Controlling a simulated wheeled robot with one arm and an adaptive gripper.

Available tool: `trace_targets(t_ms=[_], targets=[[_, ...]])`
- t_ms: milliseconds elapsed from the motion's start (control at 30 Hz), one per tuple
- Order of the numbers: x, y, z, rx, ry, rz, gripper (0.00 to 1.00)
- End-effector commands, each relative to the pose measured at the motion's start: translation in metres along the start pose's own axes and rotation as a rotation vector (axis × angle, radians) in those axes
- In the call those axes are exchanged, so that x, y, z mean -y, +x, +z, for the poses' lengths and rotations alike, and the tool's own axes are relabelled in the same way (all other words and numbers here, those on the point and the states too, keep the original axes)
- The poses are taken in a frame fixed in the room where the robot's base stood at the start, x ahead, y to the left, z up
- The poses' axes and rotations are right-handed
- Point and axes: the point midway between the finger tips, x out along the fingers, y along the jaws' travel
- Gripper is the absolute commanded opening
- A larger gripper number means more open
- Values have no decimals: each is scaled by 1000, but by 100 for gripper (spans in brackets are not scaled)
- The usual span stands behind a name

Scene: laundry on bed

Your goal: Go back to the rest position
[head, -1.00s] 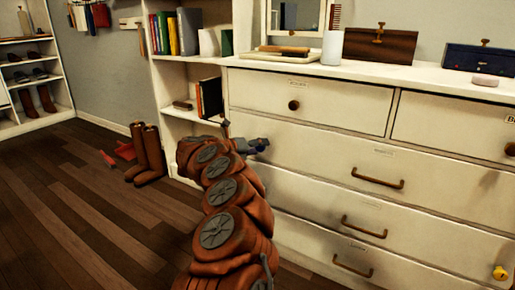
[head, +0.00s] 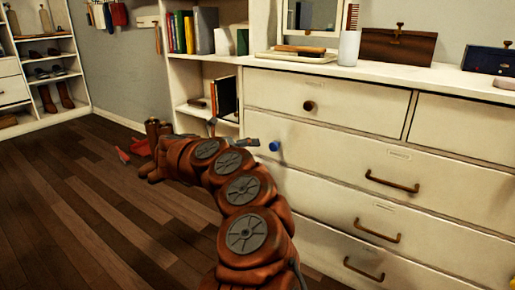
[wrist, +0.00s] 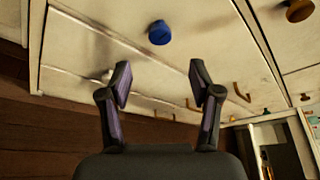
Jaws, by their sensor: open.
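My gripper (head: 238,142) is beside the white dresser (head: 330,127), in front of its left end. In the wrist view my gripper (wrist: 160,84) shows two dark fingers spread apart with nothing between them. A blue round knob (head: 274,146) sits on the dresser's second drawer, just right of my gripper. The knob also shows in the wrist view (wrist: 160,32), beyond the fingertips and apart from them. My orange arm bends up from the bottom of the head view and hides part of the dresser's lower left.
A bookshelf (head: 196,62) stands left of the dresser. The wooden floor (head: 90,215) at left is open.

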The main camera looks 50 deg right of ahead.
Motion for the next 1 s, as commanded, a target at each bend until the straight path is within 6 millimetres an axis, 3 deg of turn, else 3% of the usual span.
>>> trace_targets(t_ms=[200,800,900,1000], targets=[[0,-12,0,1,1,3,63],[0,-13,1,2,0,3,63],[4,-19,14,29,-1,22,63],[10,-37,48,107,-7,78,63]])
